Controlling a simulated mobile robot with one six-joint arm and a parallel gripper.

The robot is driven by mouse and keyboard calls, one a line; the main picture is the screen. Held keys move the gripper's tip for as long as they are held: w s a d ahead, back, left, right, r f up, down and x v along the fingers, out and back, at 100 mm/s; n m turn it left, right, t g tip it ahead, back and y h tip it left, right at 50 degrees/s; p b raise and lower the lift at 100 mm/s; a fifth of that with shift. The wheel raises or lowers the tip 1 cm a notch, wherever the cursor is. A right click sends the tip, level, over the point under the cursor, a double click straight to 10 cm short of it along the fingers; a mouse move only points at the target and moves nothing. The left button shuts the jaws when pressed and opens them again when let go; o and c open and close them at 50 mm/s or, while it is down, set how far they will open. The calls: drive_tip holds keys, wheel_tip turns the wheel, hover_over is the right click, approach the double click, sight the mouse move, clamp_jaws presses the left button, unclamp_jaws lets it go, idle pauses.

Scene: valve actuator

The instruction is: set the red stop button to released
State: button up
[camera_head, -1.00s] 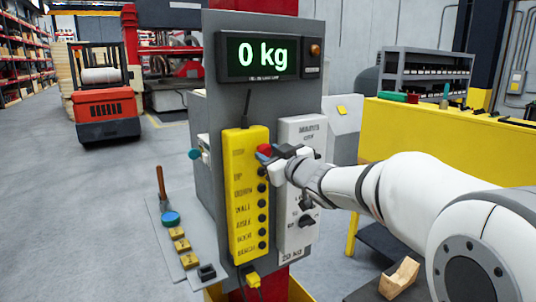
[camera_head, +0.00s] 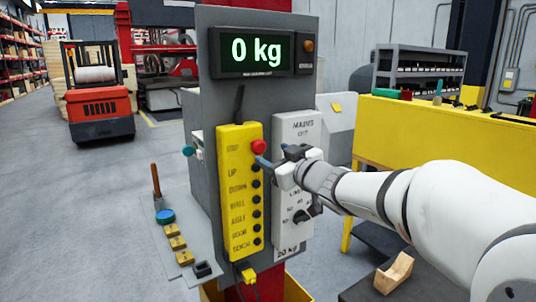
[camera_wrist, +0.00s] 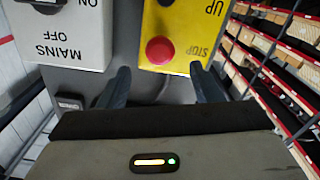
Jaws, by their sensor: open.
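The red stop button (camera_head: 258,147) is a round mushroom head at the top of the yellow control pendant (camera_head: 238,190), beside the word STOP. It also shows in the wrist view (camera_wrist: 160,50), upside down, ahead of the fingers and nearer the right one. My gripper (camera_head: 272,160) is just right of and slightly below the button in the head view. In the wrist view my gripper (camera_wrist: 162,88) has its two dark fingers spread wide with nothing between them. A gap shows between the fingertips and the button. I cannot tell whether the button is pressed or released.
A grey-white MAINS box (camera_head: 296,140) with switches sits right of the pendant, close to my wrist. A display (camera_head: 256,52) reading 0 kg is above. A grey shelf (camera_head: 185,240) with small blocks and a handled tool juts out at lower left.

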drive_tip(key=v, duration=0.3)
drive_tip(key=shift+f, duration=0.1)
drive_tip(key=s+d+f+m+g+h, duration=0.1)
drive_tip(key=s+d+f+m+h, duration=0.25)
drive_tip(key=d+f+h, duration=0.2)
drive_tip(key=s+d+f+m+g+h, duration=0.1)
drive_tip(key=s+d+f+m+h, duration=0.3)
drive_tip(key=d, duration=0.3)
drive_tip(key=s+f+m+g, duration=0.1)
drive_tip(key=s+f+g, duration=0.4)
drive_tip(key=s, duration=0.4)
drive_tip(key=s+f+m+g, duration=0.1)
drive_tip(key=s+f+g, duration=0.4)
drive_tip(key=s+f, duration=0.3)
drive_tip(key=shift+s+d+f, duration=0.2)
drive_tip(key=shift+s+d, duration=0.05)
drive_tip(key=shift+s, duration=0.95)
drive_tip(key=shift+h, duration=0.25)
drive_tip(key=shift+c, duration=0.6)
